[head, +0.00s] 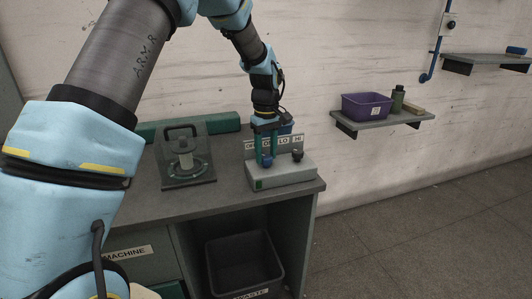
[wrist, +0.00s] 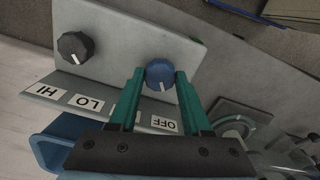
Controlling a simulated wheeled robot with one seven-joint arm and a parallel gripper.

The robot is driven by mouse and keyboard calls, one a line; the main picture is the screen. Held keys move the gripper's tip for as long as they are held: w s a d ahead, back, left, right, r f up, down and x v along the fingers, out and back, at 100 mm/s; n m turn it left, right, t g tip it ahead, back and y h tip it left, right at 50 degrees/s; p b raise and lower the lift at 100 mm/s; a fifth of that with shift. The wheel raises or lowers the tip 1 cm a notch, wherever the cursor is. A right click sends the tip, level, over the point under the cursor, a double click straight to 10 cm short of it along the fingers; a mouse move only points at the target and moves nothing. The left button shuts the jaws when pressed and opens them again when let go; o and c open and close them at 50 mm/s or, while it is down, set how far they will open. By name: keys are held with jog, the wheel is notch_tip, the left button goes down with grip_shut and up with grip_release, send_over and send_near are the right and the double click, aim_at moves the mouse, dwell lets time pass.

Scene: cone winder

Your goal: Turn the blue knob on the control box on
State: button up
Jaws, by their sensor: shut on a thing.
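The control box (head: 287,173) is a pale grey box at the right end of the bench top. Its blue knob (wrist: 160,72) is round with a white pointer mark. In the wrist view the mark points down toward the label strip, roughly at the OFF label (wrist: 165,124). My gripper (wrist: 160,76) is shut on the blue knob, with one green finger on each side. The left finger hides part of the strip between LO and OFF. In the head view my gripper (head: 266,156) reaches down to the box from above.
A black knob (wrist: 75,47) sits beside the blue one, near the LO and HI labels. A fixture with a black handle (head: 186,160) stands left of the box. A dark waste bin (head: 245,262) is under the bench. A wall shelf (head: 385,121) holds a purple bin (head: 367,106).

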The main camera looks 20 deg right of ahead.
grip_shut()
jog(key=shift+m, duration=0.3)
jog(key=m+p, duration=0.1)
jog(key=m, duration=0.8)
jog(key=shift+m+p, duration=0.35)
jog(key=shift+m, duration=1.85)
jog(key=shift+w+p, duration=0.1)
jog(key=shift+p, duration=0.2)
jog(key=o, duration=0.9)
grip_release()
